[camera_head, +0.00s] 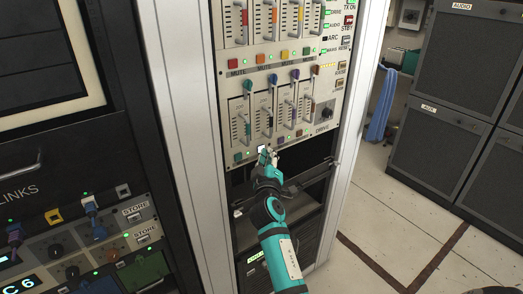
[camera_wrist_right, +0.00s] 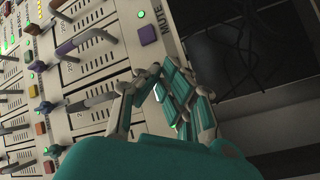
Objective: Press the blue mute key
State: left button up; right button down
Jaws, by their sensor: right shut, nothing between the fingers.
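My right gripper (camera_head: 266,158) is shut and empty at the lower edge of the cream mixer panel (camera_head: 218,125), in front of its bottom row of mute keys. Its fingers also show in the wrist view (camera_wrist_right: 146,78), near the panel edge. In the wrist view a purple mute key (camera_wrist_right: 148,34) sits beside the MUTE label, just beyond the fingertips. I cannot make out the blue mute key; the fingers cover that part of the row. Contact cannot be told. My left gripper is not in view.
A dark open rack bay (camera_wrist_right: 235,50) lies below the panel. A green key (camera_head: 238,157) ends the bottom row at left. Raised fader levers (camera_head: 296,88) stand above the row. Another console (camera_head: 75,245) is at left; dark cabinets (camera_head: 445,145) stand at right.

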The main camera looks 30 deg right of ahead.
jog(key=shift+w, duration=0.1)
dwell(0.3)
jog(key=shift+s, duration=0.55)
jog(key=shift+s, duration=0.1)
jog(key=s, duration=0.2)
jog(key=s+p, duration=0.1)
jog(key=s, duration=0.1)
jog(key=s+p, duration=0.1)
jog(key=shift+s+d, duration=0.3)
jog(key=shift+s, duration=0.1)
